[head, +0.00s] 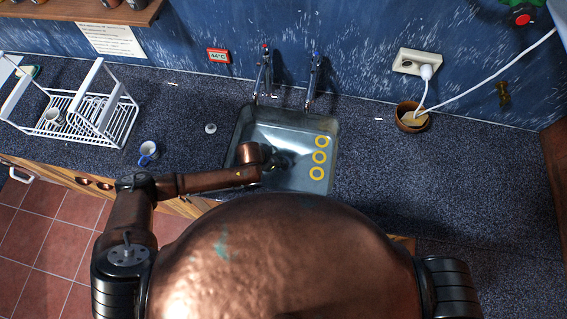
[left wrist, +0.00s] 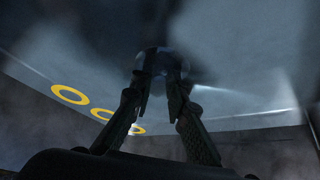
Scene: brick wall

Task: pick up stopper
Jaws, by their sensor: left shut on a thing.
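My left gripper (head: 288,161) reaches down into the steel sink (head: 262,120) from its left side. A dark, round, glossy thing, which I take to be the stopper (left wrist: 164,60), is at the fingertips, against the sink floor. It is dim and partly hidden by the fingers, and I cannot tell whether it is lifted. My right gripper is out of view.
Three yellow rings (head: 319,157) mark the right side of the sink. Two taps (head: 313,78) stand behind it. A small white round thing (head: 210,128), a blue-and-white cup (head: 148,152) and a white dish rack (head: 85,125) are to the left. A brown pot (head: 411,119) is right.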

